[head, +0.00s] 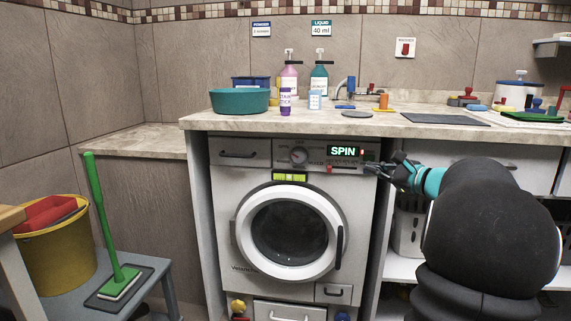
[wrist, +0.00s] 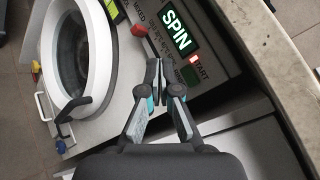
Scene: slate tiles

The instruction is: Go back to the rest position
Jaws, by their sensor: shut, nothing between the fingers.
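My gripper (head: 375,170) is shut and empty in front of the upper right of the washing machine (head: 222,190), near its control panel. In the wrist view the closed fingertips of my gripper (wrist: 157,75) show just below the lit SPIN display (wrist: 180,32). A red-tipped lever (wrist: 139,30) and the START label are close to the fingers. I cannot tell whether the fingertips touch the panel. In the head view the round door (head: 288,232) is shut, and the display (head: 343,152) reads SPIN.
The stone counter (head: 420,130) above holds a teal basin (head: 239,100), pump bottles (head: 289,80) and a dark mat (head: 444,119). A yellow bucket (head: 55,255) and a green-handled brush (head: 104,215) stand at left. An open shelf with a white basket (head: 408,232) is right of the machine.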

